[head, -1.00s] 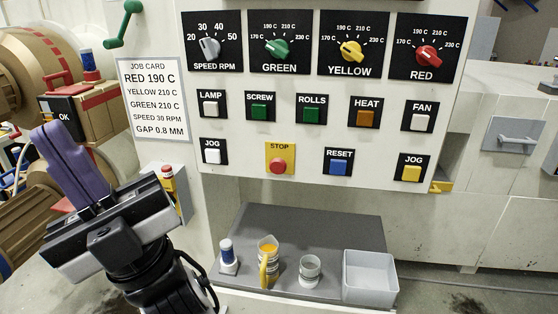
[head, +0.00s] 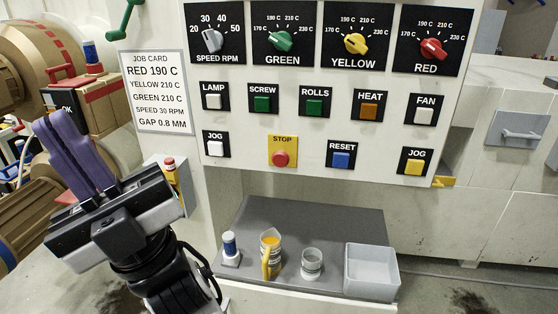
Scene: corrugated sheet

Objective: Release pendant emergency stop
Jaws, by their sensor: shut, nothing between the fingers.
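A small box with a yellow face and a red button on top (head: 170,163) hangs at the left side of the machine, below the job card; it looks like the pendant with its emergency stop. Its lower left part is hidden behind my gripper. My gripper (head: 52,120) is at the left, its purple fingers pointing up and away to the left. The fingers are shut and empty. They are apart from the red button, which lies to their right. Whether the button is pressed in is too small to tell.
The control panel (head: 235,182) has knobs, several buttons and a separate red STOP button (head: 281,158). A job card (head: 155,90) is at its left. A box labelled OK (head: 95,98) stands behind my fingers.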

